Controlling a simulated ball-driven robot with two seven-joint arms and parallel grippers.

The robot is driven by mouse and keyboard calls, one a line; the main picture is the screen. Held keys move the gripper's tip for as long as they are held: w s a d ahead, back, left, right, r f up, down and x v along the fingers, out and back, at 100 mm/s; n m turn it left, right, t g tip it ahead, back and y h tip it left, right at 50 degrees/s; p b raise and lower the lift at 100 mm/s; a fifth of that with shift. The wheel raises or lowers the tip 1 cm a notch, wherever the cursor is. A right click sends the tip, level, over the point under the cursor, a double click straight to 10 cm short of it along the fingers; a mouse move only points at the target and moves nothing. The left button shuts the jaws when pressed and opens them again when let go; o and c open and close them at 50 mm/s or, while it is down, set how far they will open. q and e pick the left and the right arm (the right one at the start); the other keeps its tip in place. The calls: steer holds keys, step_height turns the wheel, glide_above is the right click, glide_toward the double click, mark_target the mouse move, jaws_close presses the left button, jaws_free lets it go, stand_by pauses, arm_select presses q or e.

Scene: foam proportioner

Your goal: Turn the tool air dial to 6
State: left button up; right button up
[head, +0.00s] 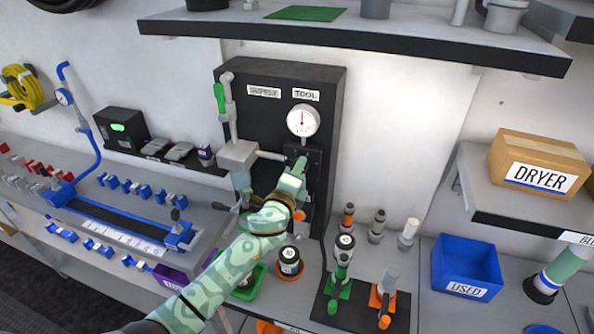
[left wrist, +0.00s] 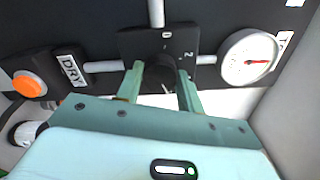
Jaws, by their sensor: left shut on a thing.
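The tool air dial is a black knob (left wrist: 160,72) on a square black plate (left wrist: 128,42) in the left wrist view. A 0 and a 2 show on the plate; the other marks are hidden or too small to read. My left gripper (left wrist: 162,82) has its two fingers on either side of the knob and is shut on it. In the head view my left gripper (head: 297,170) reaches the dial plate (head: 316,160) below the TOOL gauge (head: 303,120). The gauge also shows in the left wrist view (left wrist: 240,58), with a red needle. My right gripper is not in view.
The black panel (head: 275,80) carries a green-handled valve (head: 221,98) and grey pipes. An orange button (left wrist: 29,86) and a DRY label (left wrist: 70,70) sit left of the dial. An upper shelf (head: 350,45) overhangs. A blue USED bin (head: 466,265) stands to the right.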

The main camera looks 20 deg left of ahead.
arm_select(q)
steer(key=shift+m, duration=0.6)
steer(key=shift+f, duration=0.1)
steer(key=o, duration=1)
steer(key=s, duration=1.6)
steer(key=shift+s+a, duration=0.2)
steer(key=shift+a, duration=0.05)
